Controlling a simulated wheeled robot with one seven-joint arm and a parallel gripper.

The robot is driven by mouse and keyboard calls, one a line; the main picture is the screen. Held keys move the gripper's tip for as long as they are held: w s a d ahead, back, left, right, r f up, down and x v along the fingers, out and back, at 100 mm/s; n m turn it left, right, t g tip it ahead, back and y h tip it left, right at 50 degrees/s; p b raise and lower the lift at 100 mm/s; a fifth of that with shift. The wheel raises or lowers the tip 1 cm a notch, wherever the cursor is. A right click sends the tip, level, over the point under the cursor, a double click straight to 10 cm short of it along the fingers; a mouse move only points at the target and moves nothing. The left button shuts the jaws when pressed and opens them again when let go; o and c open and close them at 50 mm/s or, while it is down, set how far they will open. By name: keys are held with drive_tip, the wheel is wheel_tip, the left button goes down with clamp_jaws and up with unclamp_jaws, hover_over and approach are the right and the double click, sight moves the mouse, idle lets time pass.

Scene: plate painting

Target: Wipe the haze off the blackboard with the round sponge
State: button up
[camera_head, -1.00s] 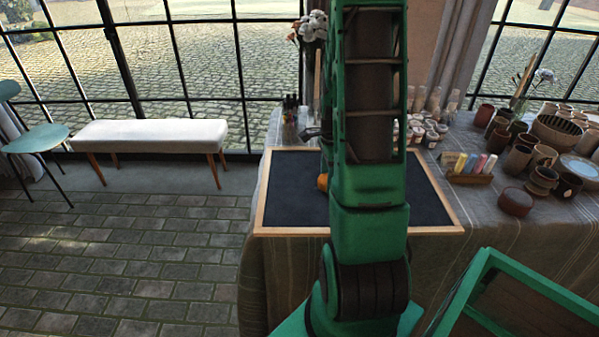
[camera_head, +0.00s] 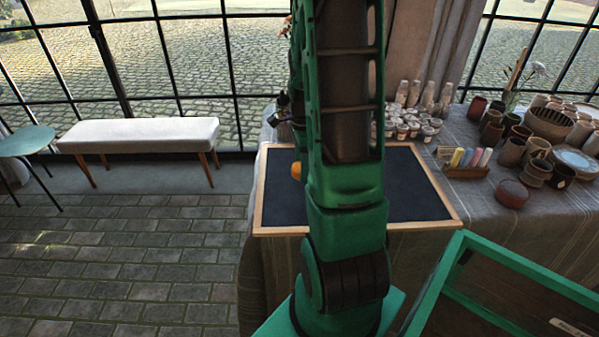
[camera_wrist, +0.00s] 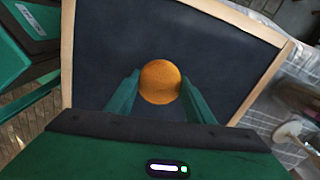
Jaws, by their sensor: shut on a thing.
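The blackboard (camera_head: 420,200) lies flat on the cloth-covered table in a light wooden frame. Its surface looks dark and fairly even, and I cannot make out clear haze in these views. The round orange sponge (camera_wrist: 160,82) is between the fingers of my gripper (camera_wrist: 160,98), over the board. My gripper is shut on the sponge. In the head view the sponge (camera_head: 296,171) shows beside my arm, over the left part of the board. My arm hides the middle of the board there. I cannot tell whether the sponge touches the board.
A chalk holder (camera_head: 465,170) with coloured sticks, a round brown lidded pot (camera_head: 511,194) and several cups stand right of the board. Small jars (camera_head: 408,128) stand behind it. A white bench (camera_head: 138,136) is at the left. The floor at lower left is clear.

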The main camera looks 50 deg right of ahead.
drive_tip(key=shift+s+d+r, duration=0.1)
drive_tip(key=shift+d+r, duration=0.05)
drive_tip(key=shift+r, duration=2.2)
